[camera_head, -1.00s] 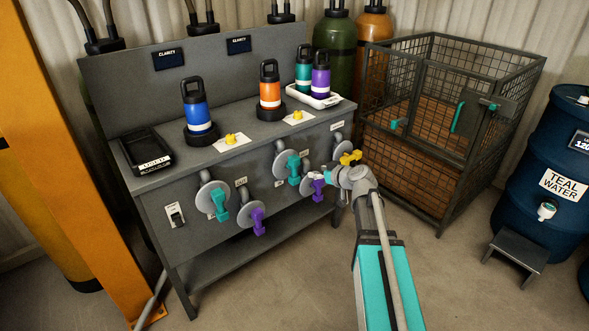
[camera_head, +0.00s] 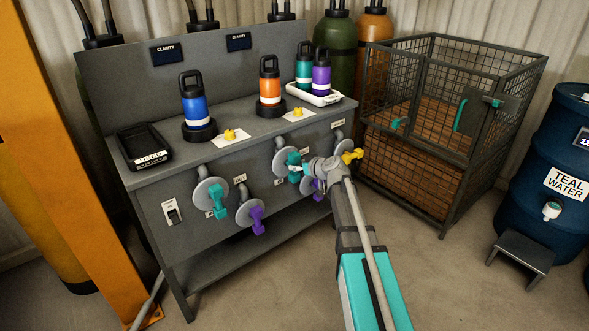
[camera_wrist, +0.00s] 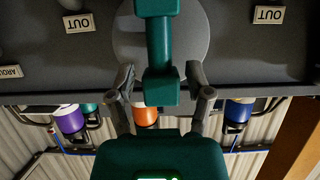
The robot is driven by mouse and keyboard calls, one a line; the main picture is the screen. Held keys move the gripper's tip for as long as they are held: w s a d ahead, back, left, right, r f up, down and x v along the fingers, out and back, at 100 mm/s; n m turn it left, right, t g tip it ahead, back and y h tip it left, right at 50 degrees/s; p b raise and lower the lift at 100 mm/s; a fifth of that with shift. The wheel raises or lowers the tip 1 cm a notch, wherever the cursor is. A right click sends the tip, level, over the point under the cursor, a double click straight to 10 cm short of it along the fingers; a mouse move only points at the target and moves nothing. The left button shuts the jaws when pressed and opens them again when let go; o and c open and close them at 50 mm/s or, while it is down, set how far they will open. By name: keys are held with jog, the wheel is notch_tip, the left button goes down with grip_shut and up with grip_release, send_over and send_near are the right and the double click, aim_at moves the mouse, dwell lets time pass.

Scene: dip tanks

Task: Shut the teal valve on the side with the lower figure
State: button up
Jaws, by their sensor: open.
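Two teal valves are on the front of the grey bench in the head view: a left teal valve (camera_head: 217,203) and a right teal valve (camera_head: 293,160). Both handles hang roughly upright on round grey plates. My gripper (camera_head: 301,170) is at the right teal valve. In the wrist view, which looks upside down, my gripper (camera_wrist: 160,74) is open, with one finger on each side of a teal handle (camera_wrist: 160,42). Contact cannot be told. Two dark displays, left (camera_head: 169,54) and right (camera_head: 238,42), read "CLARITY"; I cannot read any figure on them.
A left purple valve (camera_head: 252,218) and a right purple valve (camera_head: 318,188), partly behind my arm, sit beside the teal ones. Bottles and yellow knobs are on the bench top. An orange post (camera_head: 62,150) stands left, a wire cage (camera_head: 440,160) right. Floor before the bench is clear.

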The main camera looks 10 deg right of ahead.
jog(key=shift+b+x, duration=0.35)
jog(key=shift+x, duration=1.05)
grip_shut()
